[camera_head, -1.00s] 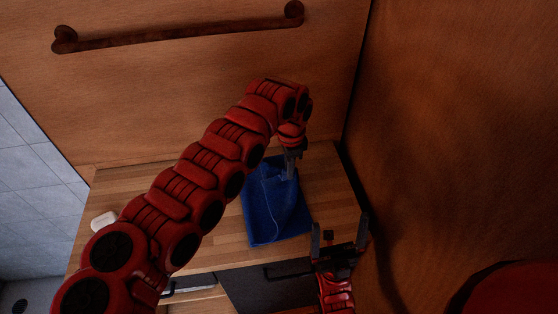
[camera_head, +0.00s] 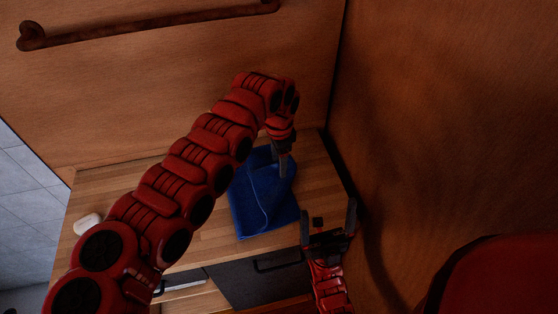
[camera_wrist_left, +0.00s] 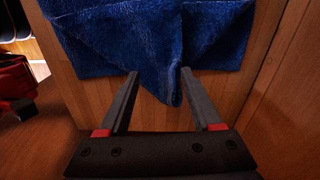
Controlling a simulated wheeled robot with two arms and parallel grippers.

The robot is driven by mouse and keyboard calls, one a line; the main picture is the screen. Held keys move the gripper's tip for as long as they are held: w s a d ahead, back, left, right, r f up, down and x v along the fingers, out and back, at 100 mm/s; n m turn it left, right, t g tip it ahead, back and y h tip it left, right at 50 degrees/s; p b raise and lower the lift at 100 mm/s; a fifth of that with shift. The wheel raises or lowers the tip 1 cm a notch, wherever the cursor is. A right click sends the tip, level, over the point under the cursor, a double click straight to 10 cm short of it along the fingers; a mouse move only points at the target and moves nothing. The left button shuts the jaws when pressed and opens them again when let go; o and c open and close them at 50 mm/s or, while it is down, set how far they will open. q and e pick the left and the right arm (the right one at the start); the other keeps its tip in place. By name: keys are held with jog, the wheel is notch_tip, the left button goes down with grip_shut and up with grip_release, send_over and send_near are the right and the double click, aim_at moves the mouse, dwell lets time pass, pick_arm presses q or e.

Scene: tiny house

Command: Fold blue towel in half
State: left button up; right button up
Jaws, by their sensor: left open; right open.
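The blue towel (camera_head: 263,208) lies on the wooden counter, with a curved crease or edge across its surface. In the left wrist view the towel (camera_wrist_left: 160,40) is rumpled, and a pointed corner reaches between the open fingers. My left gripper (camera_head: 282,168) is at the towel's upper right in the head view, fingers pointing down. It also shows open in the left wrist view (camera_wrist_left: 160,74); whether the fingers touch the cloth is unclear. My right gripper (camera_head: 329,218) is open and empty, right of the towel's lower right corner and apart from it.
The wooden counter (camera_head: 215,238) has free room left of the towel. A small white object (camera_head: 87,223) lies at its left end. Wooden walls stand behind and at the right. A dark front with a handle (camera_head: 278,262) and an open drawer (camera_head: 190,300) are below.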

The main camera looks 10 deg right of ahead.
pick_arm(q)
jog(key=o, duration=0.5)
notch_tip(320, 180, up, 9)
jog(key=p, duration=0.1)
jog(key=shift+p, duration=0.35)
dwell(0.4)
